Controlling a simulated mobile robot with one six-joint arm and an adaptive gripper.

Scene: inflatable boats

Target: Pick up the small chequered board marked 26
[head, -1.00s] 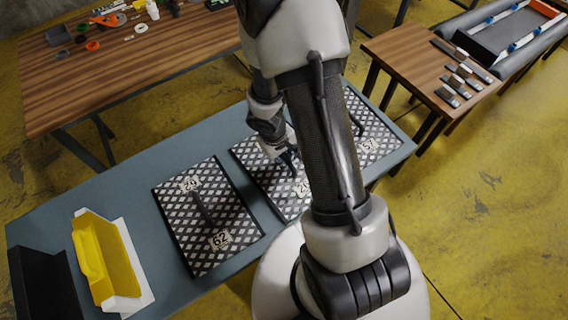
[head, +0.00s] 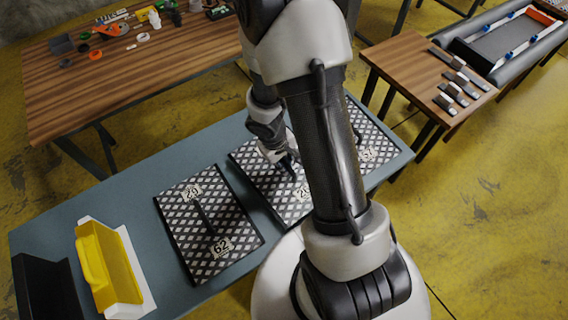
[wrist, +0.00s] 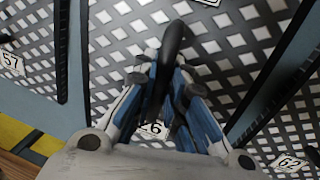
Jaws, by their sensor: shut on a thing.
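The chequered board marked 26 (head: 252,172) is the middle one of three black-and-white boards on the blue-grey table; my arm hides part of it in the head view. Its label 26 also shows between my fingers in the wrist view, where the board (wrist: 112,38) fills the middle. A black arched handle (wrist: 174,42) stands up from the board. My gripper (head: 291,166) is over the board with its fingers (wrist: 160,85) shut around this handle. I cannot tell whether the board is raised off the table.
The board marked 62 (head: 183,222) lies to the left, a narrow gap away. The board marked 57 (head: 372,133) lies close on the right. A yellow piece on a white base (head: 108,265) and a black angled piece (head: 45,290) are at the table's left end.

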